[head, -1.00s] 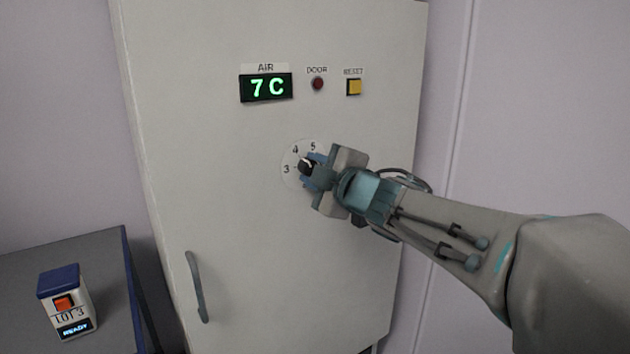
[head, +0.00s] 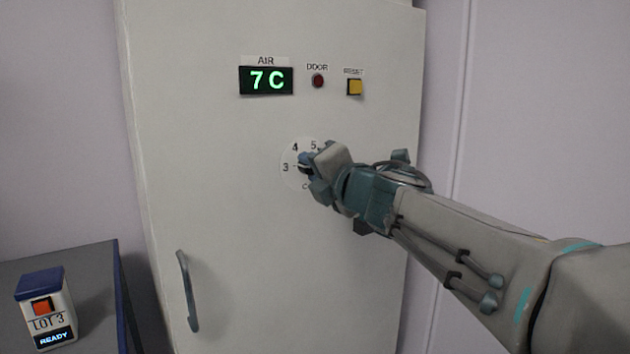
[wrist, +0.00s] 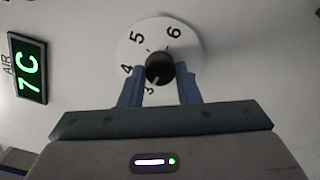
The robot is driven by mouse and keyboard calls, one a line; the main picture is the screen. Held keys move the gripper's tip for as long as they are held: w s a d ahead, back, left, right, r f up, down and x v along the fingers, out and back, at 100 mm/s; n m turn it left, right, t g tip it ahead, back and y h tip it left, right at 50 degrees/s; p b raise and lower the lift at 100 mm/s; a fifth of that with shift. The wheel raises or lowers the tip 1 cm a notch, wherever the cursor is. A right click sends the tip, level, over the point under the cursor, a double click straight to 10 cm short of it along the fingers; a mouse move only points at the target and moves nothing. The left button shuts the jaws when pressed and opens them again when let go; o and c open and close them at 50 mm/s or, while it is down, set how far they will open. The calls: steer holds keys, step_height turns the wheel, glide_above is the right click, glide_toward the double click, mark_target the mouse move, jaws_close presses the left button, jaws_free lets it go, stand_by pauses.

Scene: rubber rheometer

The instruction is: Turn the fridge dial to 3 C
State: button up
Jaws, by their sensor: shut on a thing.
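The fridge dial is a white disc (head: 289,176) with black numbers and a dark round knob (wrist: 159,67) in its middle. In the wrist view the knob sits between the two blue fingers of my gripper (wrist: 160,87), which is shut on it. A pale pointer mark on the knob points down-left there, close to the 3. The 4, 5 and 6 also show in that view. In the head view my gripper (head: 307,170) covers the right part of the dial. The air display (head: 266,80) above the dial reads 7 C.
The pale fridge door (head: 230,220) has a grey handle (head: 187,290) low on the left. A red door light (head: 318,81) and a yellow reset button (head: 355,88) sit above the dial. A device marked LOT 3 (head: 46,308) stands on a table at lower left.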

steer(key=shift+n+b, duration=0.6)
steer(key=shift+n, duration=0.5)
steer(key=o, duration=1)
steer(key=shift+c, duration=0.2)
